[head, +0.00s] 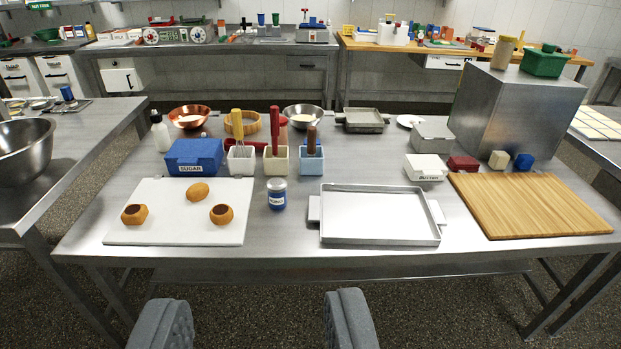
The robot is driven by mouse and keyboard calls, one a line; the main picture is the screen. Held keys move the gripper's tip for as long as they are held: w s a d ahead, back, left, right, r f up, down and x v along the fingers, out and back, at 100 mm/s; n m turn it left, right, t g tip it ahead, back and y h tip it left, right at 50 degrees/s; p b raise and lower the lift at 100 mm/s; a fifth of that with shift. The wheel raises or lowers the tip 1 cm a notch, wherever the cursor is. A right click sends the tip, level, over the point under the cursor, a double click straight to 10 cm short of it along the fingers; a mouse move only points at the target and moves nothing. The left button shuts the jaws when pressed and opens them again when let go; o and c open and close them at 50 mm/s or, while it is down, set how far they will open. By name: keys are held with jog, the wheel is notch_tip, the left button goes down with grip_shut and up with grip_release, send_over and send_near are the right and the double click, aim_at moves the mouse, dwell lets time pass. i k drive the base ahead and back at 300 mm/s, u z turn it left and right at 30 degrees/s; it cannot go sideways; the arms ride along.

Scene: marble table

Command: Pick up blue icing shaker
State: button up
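A small blue shaker (277,198) with a silver lid and a pale label stands upright on the metal table. It is between the white board on its left and the metal tray on its right. I take it as the blue icing shaker; its label is too small to read. My gripper (255,325) shows as two grey fingers at the bottom edge, spread wide apart with nothing between them. It is in front of the table's near edge, apart from the shaker.
The white board (180,230) holds brown pastry pieces. The empty tray (380,215) and a wooden board (530,215) lie to the right. Behind the shaker stand a blue sugar box (194,153) and utensil holders (277,161). The strip in front of the shaker is clear.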

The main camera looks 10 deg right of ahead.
aim_at(277, 188)
jog(key=u, duration=0.15)
jog(key=i, duration=1.5)
jog(key=u, duration=0.8)
